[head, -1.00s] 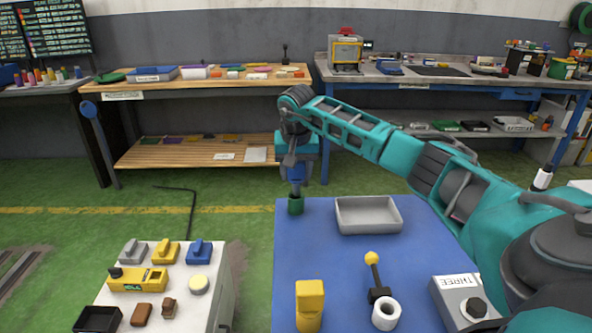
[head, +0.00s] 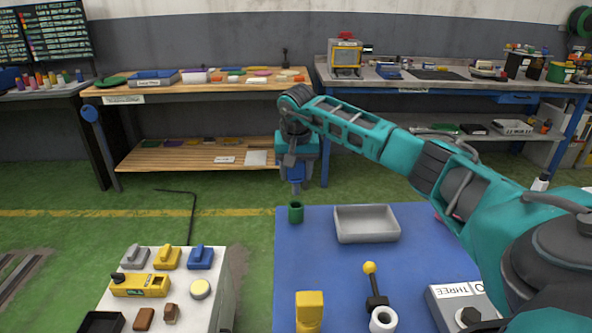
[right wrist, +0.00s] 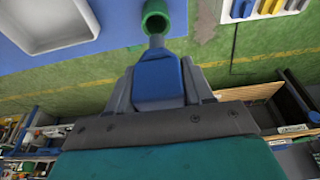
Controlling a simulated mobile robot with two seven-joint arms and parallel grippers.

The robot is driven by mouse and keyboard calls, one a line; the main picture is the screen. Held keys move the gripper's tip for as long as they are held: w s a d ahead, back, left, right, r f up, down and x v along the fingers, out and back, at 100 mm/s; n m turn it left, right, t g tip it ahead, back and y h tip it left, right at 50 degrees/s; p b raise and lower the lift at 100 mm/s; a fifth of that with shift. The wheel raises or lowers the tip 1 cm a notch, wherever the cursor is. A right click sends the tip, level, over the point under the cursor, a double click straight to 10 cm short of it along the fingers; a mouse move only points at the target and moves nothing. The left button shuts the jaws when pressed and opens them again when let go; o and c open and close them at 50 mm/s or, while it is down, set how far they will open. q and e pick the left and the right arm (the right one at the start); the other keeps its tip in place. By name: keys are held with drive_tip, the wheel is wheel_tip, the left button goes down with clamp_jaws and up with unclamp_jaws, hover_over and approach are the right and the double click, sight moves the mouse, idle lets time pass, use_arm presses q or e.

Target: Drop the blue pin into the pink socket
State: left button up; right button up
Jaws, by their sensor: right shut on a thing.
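My right gripper (head: 296,160) is shut on the blue pin (head: 296,174) and holds it upright, grey shaft down. The green socket (head: 296,213) stands at the far left corner of the blue table, below the pin. A sliver of pink (head: 438,215), perhaps the pink socket, shows beside my right arm, which hides the rest. My left gripper is not in view.
On the blue table (head: 335,275) are a grey tray (head: 367,238), a yellow block (head: 309,310), a yellow-knobbed lever (head: 371,285), a white ring (head: 383,320) and a grey box marked THREE (head: 455,300). A white cabinet with several small items stands left.

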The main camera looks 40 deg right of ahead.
drive_tip(key=shift+r+p, duration=0.9)
drive_tip(key=shift+r, duration=1.55)
